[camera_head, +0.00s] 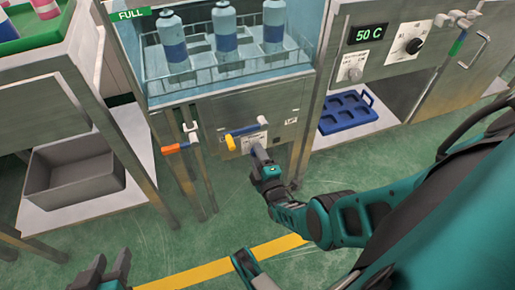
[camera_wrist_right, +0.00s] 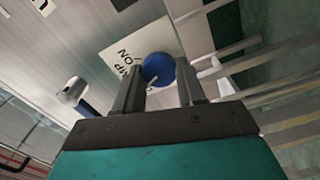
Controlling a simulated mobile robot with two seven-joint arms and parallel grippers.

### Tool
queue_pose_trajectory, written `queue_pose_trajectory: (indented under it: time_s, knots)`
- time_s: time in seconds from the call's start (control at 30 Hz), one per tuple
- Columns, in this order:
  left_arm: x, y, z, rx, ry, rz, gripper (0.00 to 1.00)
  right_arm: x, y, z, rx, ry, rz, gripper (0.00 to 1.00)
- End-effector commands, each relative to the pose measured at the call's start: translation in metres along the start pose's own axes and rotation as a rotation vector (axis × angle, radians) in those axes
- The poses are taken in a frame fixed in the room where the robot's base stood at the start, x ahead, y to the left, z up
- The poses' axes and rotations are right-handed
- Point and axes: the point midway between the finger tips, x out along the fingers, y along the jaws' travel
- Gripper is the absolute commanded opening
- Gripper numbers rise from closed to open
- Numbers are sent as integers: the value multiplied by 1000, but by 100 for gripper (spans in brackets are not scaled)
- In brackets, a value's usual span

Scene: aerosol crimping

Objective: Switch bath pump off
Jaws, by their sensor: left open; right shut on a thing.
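The water bath (camera_head: 225,88) has a metal front panel with a white pump plate on it. The plate (camera_wrist_right: 125,45) reads "MP" and "ON" in the right wrist view. The round blue pump knob (camera_wrist_right: 158,68) sits on this plate, with a pale mark on its face. My right gripper (camera_head: 262,158) is at the plate in the head view, its fingers hiding most of the knob there. In the right wrist view its fingers (camera_wrist_right: 160,92) are shut on the knob, one on each side. My left gripper (camera_head: 107,268) is open and empty, low at the left.
Several blue-banded bottles (camera_head: 222,28) stand in the bath. A grey bin (camera_head: 75,172) and a blue rack (camera_head: 346,112) sit on lower shelves.

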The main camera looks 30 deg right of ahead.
Motion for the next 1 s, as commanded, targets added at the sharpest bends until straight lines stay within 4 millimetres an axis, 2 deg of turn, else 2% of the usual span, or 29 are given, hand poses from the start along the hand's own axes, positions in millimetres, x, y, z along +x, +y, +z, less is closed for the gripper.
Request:
queue_pose_trajectory:
  time_s: [0.33, 0.83, 0.87, 1.0]
  knots:
    - [0, 0, 0, 0, 0, 0, 43, 1, 0, 1, -129, 0, 1, 9]
    - [0, 0, 0, 0, 0, 0, 43, 1, 1, 1, -148, 0, 2, 9]
    - [0, 0, 0, 0, 0, 0, 43, 1, 1, 1, -148, 0, 2, 40]
    - [0, 0, 0, 0, 0, 0, 43, 1, 0, 1, -147, 0, 2, 54]
